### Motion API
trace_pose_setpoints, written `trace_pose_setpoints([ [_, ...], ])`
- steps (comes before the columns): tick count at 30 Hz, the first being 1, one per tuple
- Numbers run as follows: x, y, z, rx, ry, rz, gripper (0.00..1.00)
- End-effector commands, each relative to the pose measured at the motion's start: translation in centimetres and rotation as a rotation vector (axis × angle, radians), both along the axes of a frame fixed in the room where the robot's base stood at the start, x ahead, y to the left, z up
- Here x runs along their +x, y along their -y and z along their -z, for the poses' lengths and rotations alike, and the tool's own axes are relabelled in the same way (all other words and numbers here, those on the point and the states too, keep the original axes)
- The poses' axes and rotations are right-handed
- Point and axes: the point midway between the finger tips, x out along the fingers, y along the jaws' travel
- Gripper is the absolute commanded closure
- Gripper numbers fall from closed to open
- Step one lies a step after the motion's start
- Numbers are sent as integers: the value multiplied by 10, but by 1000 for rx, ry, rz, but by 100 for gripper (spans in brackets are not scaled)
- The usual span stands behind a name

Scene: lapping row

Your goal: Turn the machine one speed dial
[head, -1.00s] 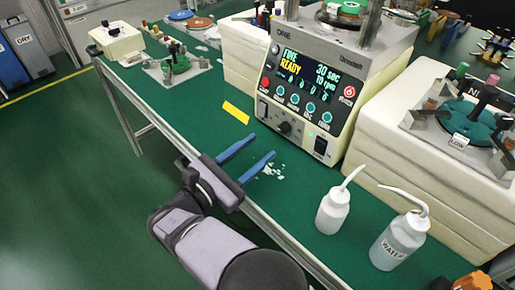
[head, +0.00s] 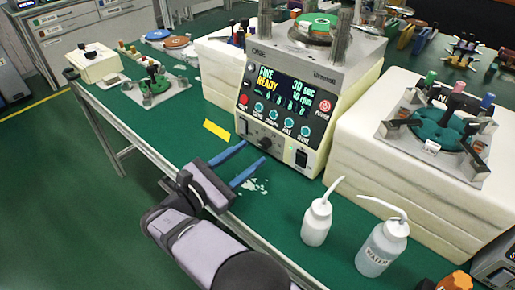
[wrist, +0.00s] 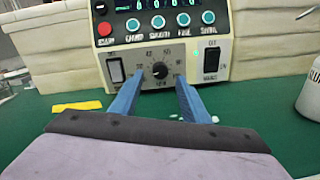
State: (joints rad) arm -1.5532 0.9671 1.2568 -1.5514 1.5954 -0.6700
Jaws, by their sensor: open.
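The machine (head: 313,75) has a lit display reading FINE, READY, 30 sec and 10 rpm. Its small black speed dial (head: 265,143) sits low on the front panel, below a row of teal buttons. In the wrist view, the dial (wrist: 160,70) has a printed scale around it and lies between the two fingertips in the picture. My gripper (head: 254,152) is open, with its blue fingers pointing at the panel. The wrist view also shows my gripper (wrist: 159,77) empty. I cannot tell whether the fingertips reach beside the dial or stop short.
A rocker switch (wrist: 211,60) is right of the dial and another switch (wrist: 115,70) is left of it. A yellow strip (head: 217,130) and white scraps (head: 254,186) lie on the green bench. Two white wash bottles (head: 317,222) (head: 382,248) stand at the front right.

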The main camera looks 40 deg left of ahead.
Motion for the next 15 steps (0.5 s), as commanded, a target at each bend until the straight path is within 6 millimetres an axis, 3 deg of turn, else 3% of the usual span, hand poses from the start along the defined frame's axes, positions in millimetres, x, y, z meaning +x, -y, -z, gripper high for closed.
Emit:
trace_pose_setpoints([
  [6, 28, 2, 0, 0, 0, 2, 58],
  [15, 41, 2, 0, 0, 0, -1, 58],
])
